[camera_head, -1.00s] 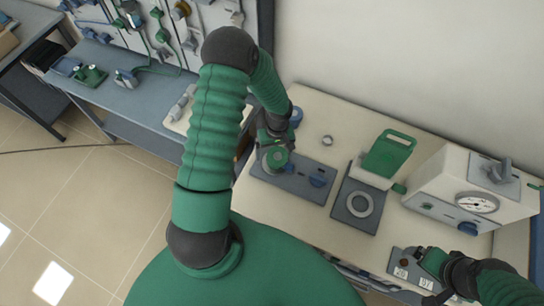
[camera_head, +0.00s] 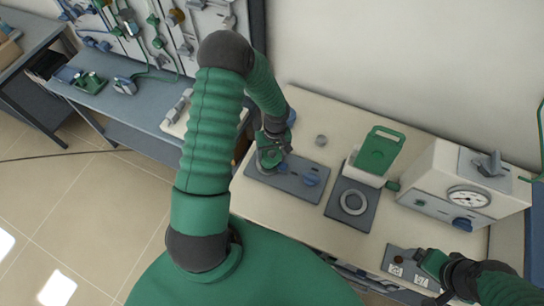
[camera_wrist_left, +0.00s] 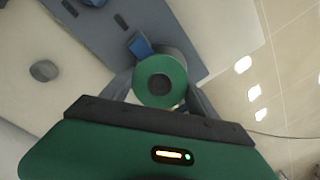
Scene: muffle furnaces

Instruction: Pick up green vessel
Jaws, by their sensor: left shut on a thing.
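The green vessel shows in the left wrist view (camera_wrist_left: 147,74) as a round green top with a dark centre on a grey body. My left gripper (camera_wrist_left: 160,88) is shut on it, with one dark finger on each side. In the head view my left gripper (camera_head: 272,150) is over the left end of a grey-blue panel (camera_head: 304,192), and the vessel is mostly hidden by it. I cannot tell if the vessel touches the panel. My right gripper (camera_head: 424,262) is low on the right, by a small grey plate; its fingers are not clear.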

